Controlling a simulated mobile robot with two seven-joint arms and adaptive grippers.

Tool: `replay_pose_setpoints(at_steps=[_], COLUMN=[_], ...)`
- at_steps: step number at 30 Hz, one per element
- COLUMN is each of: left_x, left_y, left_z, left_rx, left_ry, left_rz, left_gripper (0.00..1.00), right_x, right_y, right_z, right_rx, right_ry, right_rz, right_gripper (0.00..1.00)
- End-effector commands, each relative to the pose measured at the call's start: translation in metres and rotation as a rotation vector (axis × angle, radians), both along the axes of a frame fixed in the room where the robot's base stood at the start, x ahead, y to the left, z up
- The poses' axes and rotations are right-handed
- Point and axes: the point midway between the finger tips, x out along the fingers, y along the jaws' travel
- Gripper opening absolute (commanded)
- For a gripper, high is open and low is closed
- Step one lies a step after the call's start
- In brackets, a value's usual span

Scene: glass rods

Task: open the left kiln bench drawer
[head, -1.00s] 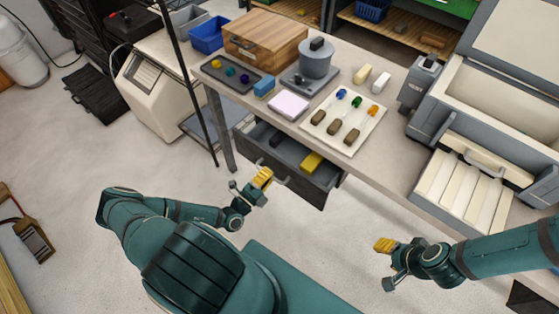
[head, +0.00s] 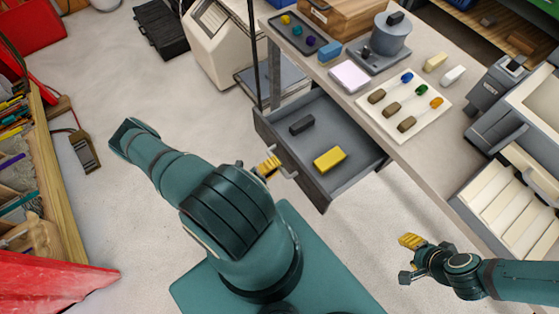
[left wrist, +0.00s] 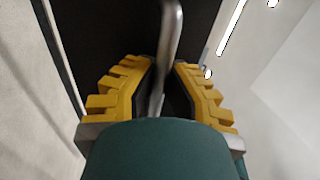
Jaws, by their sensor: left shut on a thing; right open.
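The left kiln bench drawer (head: 334,192) is pulled well out from under the bench top in the head view. Its grey inside shows a dark block (head: 302,124) and a yellow block (head: 329,159). My left gripper (head: 269,166) is at the drawer front, shut on the metal bar handle (head: 285,167). In the left wrist view the handle (left wrist: 170,45) runs between the yellow ridged fingers (left wrist: 158,88). My right gripper (head: 408,257) is open and empty, over the floor right of the drawer.
The bench top (head: 425,152) carries a white board (head: 427,117) with glass rods, a pink pad (head: 350,76) and a grey pot (head: 391,34). A thin dark post (head: 254,50) stands left of the drawer. Open floor (head: 180,80) lies to the left.

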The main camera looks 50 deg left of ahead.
Motion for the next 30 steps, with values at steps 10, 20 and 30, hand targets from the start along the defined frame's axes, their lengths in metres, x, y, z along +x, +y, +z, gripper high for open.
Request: replay_pose_setpoints(at_steps=[10, 20, 30], left_x=[0.000, -0.002, -0.053], left_y=[-0.001, 0.000, 0.004], left_z=[0.000, 0.000, -0.011], left_rx=[-0.001, 0.000, 0.001], left_ry=[-0.001, 0.000, 0.003], left_rz=[-0.002, -0.001, 0.001], left_gripper=[0.43, 0.43, 0.43], right_x=[0.000, 0.000, 0.000], right_y=[0.000, 0.000, 0.000], right_z=[0.000, 0.000, 0.000], right_rx=[0.000, 0.000, 0.000], right_ry=[0.000, 0.000, 0.000], right_rz=[0.000, 0.000, 0.000], right_gripper=[0.47, 0.47, 0.47])
